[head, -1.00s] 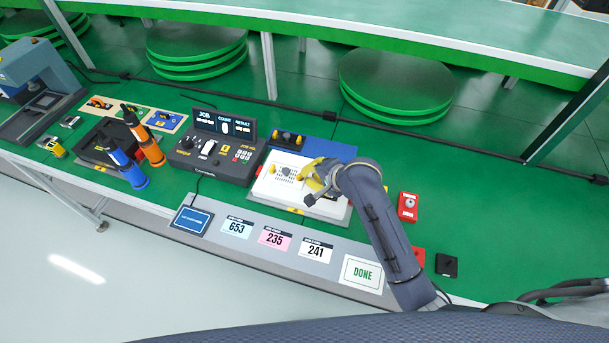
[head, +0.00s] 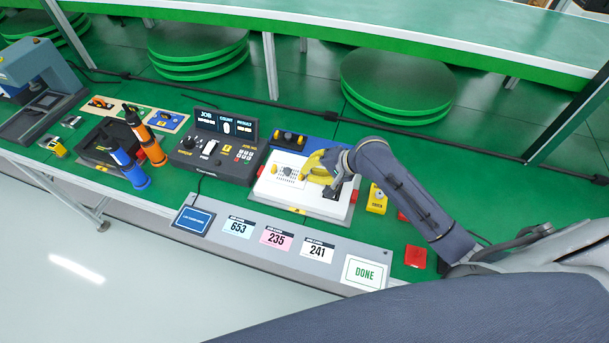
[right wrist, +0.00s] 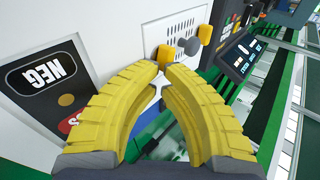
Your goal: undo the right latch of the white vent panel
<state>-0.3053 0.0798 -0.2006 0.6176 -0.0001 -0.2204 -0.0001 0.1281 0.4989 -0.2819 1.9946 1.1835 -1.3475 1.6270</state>
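The white vent panel (head: 268,190) lies on the green bench in the head view. In the right wrist view it shows a vent grille (right wrist: 178,28), a grey knob (right wrist: 188,46) and two yellow latches. The right latch (right wrist: 166,55) is the nearer one there; the left latch (right wrist: 204,33) is beyond the knob. My right gripper (head: 309,166) is over the panel's right part. In the right wrist view its yellow fingers (right wrist: 165,70) come together at the right latch, whose lower end sits between the tips. My left gripper is not in view.
A dark console (head: 212,158) stands left of the panel. A yellow button box (head: 377,199) and a red block (head: 415,257) are to its right. Number cards and a DONE card (head: 363,272) lie along the front edge. The bench's right back is clear.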

